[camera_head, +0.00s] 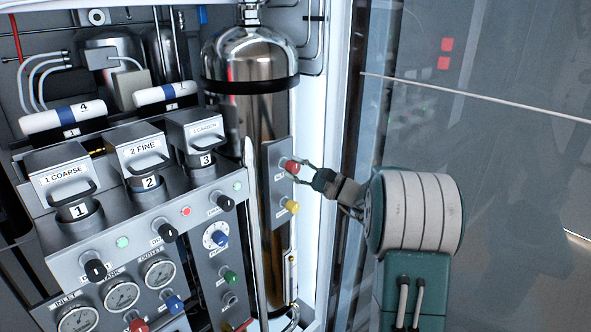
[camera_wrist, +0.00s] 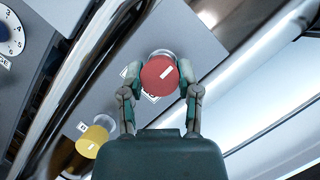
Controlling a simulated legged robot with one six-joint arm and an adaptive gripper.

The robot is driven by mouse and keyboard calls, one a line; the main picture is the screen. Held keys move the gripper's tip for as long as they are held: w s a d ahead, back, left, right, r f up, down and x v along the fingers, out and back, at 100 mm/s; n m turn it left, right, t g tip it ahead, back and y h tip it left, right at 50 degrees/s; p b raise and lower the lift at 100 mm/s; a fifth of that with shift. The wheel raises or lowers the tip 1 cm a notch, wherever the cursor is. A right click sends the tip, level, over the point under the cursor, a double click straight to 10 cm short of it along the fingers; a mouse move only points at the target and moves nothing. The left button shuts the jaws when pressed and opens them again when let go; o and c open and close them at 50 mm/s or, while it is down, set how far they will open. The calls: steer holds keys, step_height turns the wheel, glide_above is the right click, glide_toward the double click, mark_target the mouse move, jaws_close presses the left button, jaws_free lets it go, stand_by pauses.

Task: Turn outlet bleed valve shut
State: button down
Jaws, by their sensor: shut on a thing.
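A red knob (camera_head: 291,166) sits at the top of a narrow grey side plate (camera_head: 279,182) in front of the steel tank. My gripper (camera_head: 300,170) reaches it from the right and is shut on it. In the wrist view, the red knob (camera_wrist: 160,75) lies between my two fingers, with a white mark on its face pointing up and right. The label behind it is mostly hidden, so I cannot read which valve it is. A yellow knob (camera_head: 291,207) is below it on the same plate and also shows in the wrist view (camera_wrist: 93,141).
The main panel (camera_head: 197,187) on the left has black, blue, green and red knobs, gauges and filter canisters. A steel tank (camera_head: 250,55) stands behind the side plate. A vertical pipe (camera_head: 254,230) runs just left of the plate. Open space lies right, behind my arm.

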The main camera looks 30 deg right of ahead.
steer(key=shift+f+m, duration=0.3)
steer(key=shift+f, duration=0.1)
steer(key=shift+c, duration=1.5)
jaws_free()
steer(key=shift+r, duration=0.1)
steer(key=shift+r, duration=0.1)
steer(key=shift+d, duration=0.15)
steer(key=v, duration=1.2)
steer(key=shift+f, duration=0.2)
